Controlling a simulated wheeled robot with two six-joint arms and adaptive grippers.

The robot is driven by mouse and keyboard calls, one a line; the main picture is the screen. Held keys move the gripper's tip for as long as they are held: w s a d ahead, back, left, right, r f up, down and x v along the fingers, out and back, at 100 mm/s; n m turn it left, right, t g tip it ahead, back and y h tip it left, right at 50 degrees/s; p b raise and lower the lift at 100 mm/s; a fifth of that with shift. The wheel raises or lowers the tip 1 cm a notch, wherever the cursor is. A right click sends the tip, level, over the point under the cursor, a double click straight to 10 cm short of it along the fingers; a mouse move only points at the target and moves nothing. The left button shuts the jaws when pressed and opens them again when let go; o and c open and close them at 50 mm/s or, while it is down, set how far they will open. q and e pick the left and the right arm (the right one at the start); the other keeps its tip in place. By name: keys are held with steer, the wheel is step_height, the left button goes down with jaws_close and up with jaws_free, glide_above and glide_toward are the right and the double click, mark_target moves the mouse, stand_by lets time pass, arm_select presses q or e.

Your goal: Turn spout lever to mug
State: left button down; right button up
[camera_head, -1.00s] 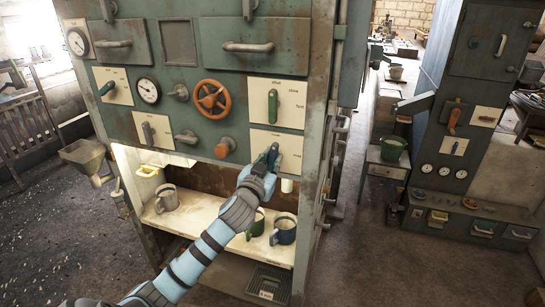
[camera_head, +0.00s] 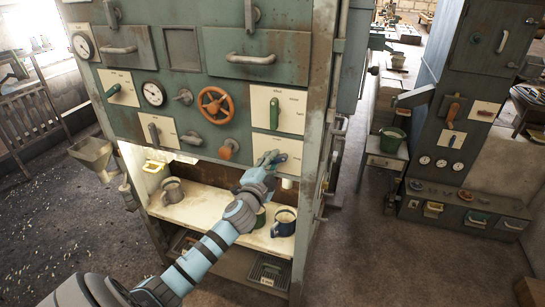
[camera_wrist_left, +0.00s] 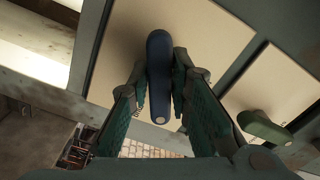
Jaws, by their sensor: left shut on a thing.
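The spout lever is a dark blue handle, seen in the left wrist view (camera_wrist_left: 159,75) on a cream plate, upright in that picture. My left gripper (camera_wrist_left: 161,88) has its two fingers around it, one on each side, and is shut on it. In the head view my left gripper (camera_head: 272,160) is at the lower right plate of the green machine and mostly hides the lever. A white spout (camera_head: 287,184) hangs below. A dark blue mug (camera_head: 284,223) stands on the shelf under it, with a green mug (camera_head: 259,218) to its left, partly behind my arm.
A green lever (camera_head: 274,114) sits just above my gripper, and an orange knob (camera_head: 229,149) is to its left. A grey mug (camera_head: 173,190) stands at the shelf's left. The machine's front edge post (camera_head: 318,130) is close on the right.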

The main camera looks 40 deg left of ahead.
arm_select(q)
steer(key=m+p, duration=0.1)
steer(key=m, duration=0.1)
steer(key=shift+r+m, duration=0.15)
steer(key=shift+m, duration=0.15)
steer(key=shift+m+p, duration=0.65)
steer(key=shift+m, duration=0.85)
steer(key=c, duration=1.5)
jaws_free()
steer(key=v, duration=1.2)
steer(key=shift+w, duration=0.1)
